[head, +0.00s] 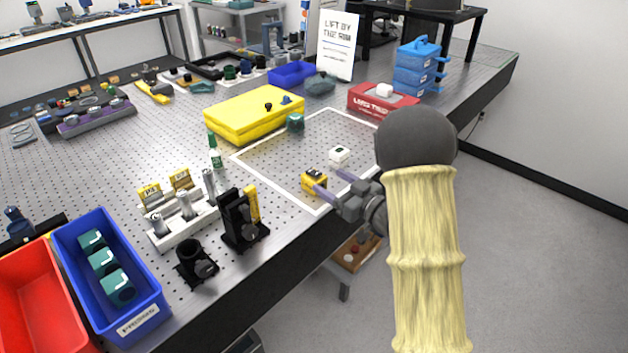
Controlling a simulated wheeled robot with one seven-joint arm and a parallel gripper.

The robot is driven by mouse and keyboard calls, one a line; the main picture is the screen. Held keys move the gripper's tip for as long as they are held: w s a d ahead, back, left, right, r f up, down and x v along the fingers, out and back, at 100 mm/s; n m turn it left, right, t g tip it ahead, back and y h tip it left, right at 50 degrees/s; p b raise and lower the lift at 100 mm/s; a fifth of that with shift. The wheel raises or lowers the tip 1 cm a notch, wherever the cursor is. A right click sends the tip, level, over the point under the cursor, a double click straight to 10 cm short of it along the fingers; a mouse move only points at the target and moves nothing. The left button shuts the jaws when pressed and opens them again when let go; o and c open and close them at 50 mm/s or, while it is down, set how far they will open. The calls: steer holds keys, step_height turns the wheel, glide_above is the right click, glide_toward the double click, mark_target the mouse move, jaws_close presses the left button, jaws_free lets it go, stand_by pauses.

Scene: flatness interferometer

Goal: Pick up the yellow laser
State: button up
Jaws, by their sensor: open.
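A small yellow block-shaped device with dark marks, which looks like the yellow laser (311,180), sits on the perforated table inside a white outlined area. My gripper (327,181) reaches in from the right with its two purple-grey fingers apart. One fingertip is close to the right side of the yellow device; I cannot tell whether it touches. The other finger is farther back, near a small white cube (339,154). Nothing shows between the fingers.
A large yellow case (250,118) stands behind the outlined area, with a red box (372,102) at back right. Black optic mounts (240,222) and a blue bin (143,296) stand at front left. The table's front edge lies just below the outline.

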mark_target(320, 176)
steer(key=shift+x, duration=0.8)
steer(key=shift+p+x, duration=0.45)
steer(key=shift+x, duration=2.15)
steer(key=shift+s+a+f, duration=0.1)
steer(key=shift+s+f, duration=0.05)
jaws_close()
step_height(320, 176, up, 10)
steer(key=shift+r, duration=0.1)
